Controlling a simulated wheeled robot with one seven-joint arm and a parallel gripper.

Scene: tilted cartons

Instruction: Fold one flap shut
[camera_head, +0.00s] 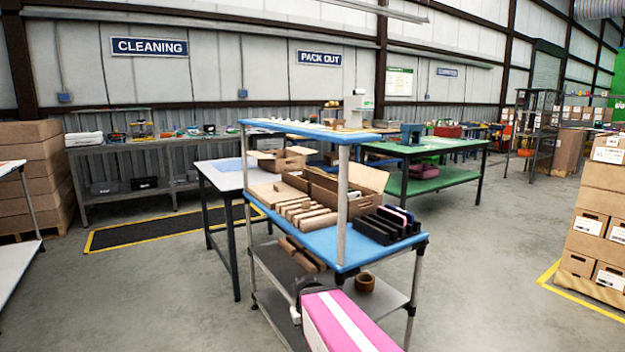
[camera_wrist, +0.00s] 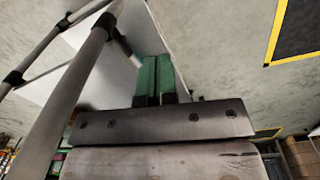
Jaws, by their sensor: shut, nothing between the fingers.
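A long open brown carton (camera_head: 325,190) sits tilted on the blue shelf of a cart. One flap (camera_head: 363,177) stands out at its right end and another flap (camera_head: 264,194) spreads at its left. A smaller open carton (camera_head: 276,160) with raised flaps is behind it, by the white table. My gripper (camera_wrist: 156,58) shows in the wrist view with its two green fingers side by side, shut and empty. No carton flap shows near the fingers there. I cannot make out the fingers in the head view.
The cart's blue shelf (camera_head: 330,256) also carries brown packs (camera_head: 305,215) and dark upright items (camera_head: 385,226). Grey posts (camera_wrist: 80,75) stand left of my gripper in the wrist view. A green table (camera_head: 430,174) stands behind right.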

